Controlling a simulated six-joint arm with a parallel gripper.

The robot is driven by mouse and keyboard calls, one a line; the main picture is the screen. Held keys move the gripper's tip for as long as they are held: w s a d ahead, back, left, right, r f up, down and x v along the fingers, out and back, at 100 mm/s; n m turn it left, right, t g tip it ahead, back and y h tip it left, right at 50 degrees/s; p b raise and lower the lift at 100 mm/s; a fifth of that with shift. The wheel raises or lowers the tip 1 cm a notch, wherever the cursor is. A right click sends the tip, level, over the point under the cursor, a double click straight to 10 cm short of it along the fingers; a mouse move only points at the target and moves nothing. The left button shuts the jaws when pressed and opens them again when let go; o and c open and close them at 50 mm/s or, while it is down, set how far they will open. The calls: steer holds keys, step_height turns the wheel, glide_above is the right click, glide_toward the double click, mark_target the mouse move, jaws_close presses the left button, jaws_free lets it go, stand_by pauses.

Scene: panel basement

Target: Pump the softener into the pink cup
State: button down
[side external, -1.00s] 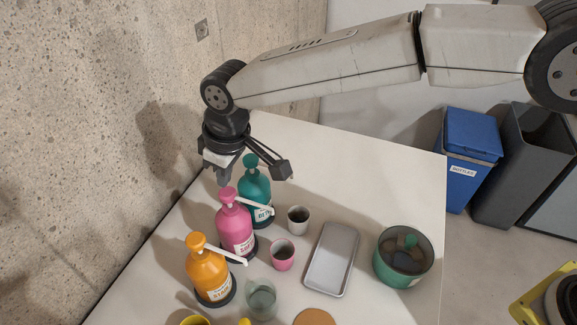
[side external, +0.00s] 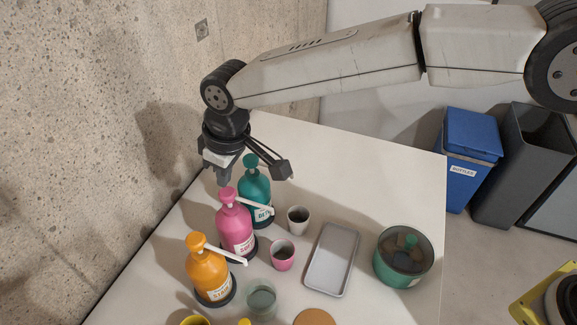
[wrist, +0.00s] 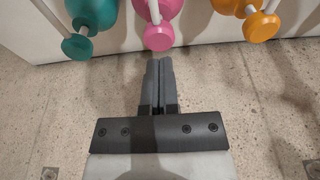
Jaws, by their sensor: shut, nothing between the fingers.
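The pink pump bottle (side external: 236,232) stands between the teal and orange ones; its label is only partly legible. Its pump head (side external: 228,194) is up, with a white spout pointing right, toward the pink cup. The pink cup (side external: 282,256) stands upright just right of the bottle, with something dark inside. My gripper (side external: 224,182) is shut and empty, fingers down, close above or beside the pink pump head. In the wrist view the shut fingertips (wrist: 160,62) sit just short of the pink pump head (wrist: 158,38); contact cannot be made out.
The teal bottle (side external: 256,190) and orange bottle (side external: 208,275) stand close on either side. A grey cup (side external: 298,221), a glass (side external: 261,299), a grey tray (side external: 315,288) and a green pot (side external: 393,276) are to the right. The concrete wall (side external: 130,120) is close on the left.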

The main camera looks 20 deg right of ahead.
mark_target(228, 191)
steer(key=shift+f, duration=1.85)
steer(key=shift+r, duration=1.8)
steer(key=shift+r, duration=3)
